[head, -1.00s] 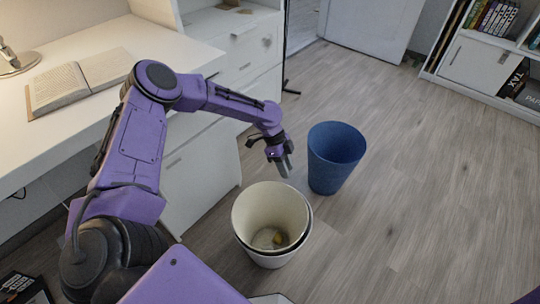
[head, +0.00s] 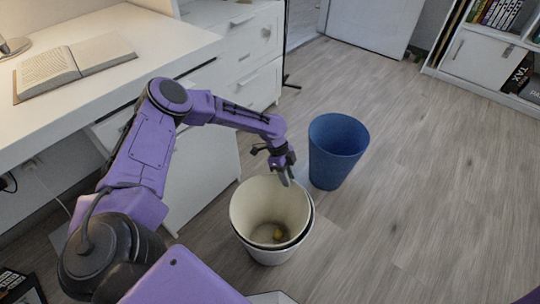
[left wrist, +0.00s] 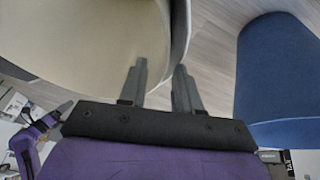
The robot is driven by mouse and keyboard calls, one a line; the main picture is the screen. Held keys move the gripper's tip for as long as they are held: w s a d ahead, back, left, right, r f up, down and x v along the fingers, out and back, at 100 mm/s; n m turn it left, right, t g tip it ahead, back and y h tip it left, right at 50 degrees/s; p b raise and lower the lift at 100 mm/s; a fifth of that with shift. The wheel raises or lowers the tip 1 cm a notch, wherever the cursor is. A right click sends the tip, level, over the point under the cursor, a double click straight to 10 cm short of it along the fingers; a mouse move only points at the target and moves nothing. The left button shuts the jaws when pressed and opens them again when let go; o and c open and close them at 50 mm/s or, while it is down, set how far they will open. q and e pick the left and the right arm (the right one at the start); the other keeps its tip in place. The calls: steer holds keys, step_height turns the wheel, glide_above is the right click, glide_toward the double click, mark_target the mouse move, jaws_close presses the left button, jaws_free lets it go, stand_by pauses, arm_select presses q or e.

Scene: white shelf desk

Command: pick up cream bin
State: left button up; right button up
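The cream bin (head: 245,215) stands upright on the floor, below and left of the blue bin. It has a cream inside, a dark band near its rim and a paler outer wall. My left gripper (head: 286,180) is at the bin's far right rim, pointing down, open and empty. In the left wrist view, its fingers (left wrist: 161,72) are apart near the cream bin's rim (left wrist: 184,30); the left finger overlaps the cream wall. I cannot tell whether they touch it. A small purple arm part (left wrist: 28,140), possibly my right arm, shows at lower left.
The blue bin (head: 337,150) stands close on the right of my left gripper. The white desk (head: 150,45) with an open book (head: 75,65) and white drawers (head: 250,85) are left and behind. A bookshelf (head: 485,65) stands far right. Floor (head: 420,200) on the right is clear.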

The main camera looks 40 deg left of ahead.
arm_select(q)
jaws_close()
stand_by(1.3)
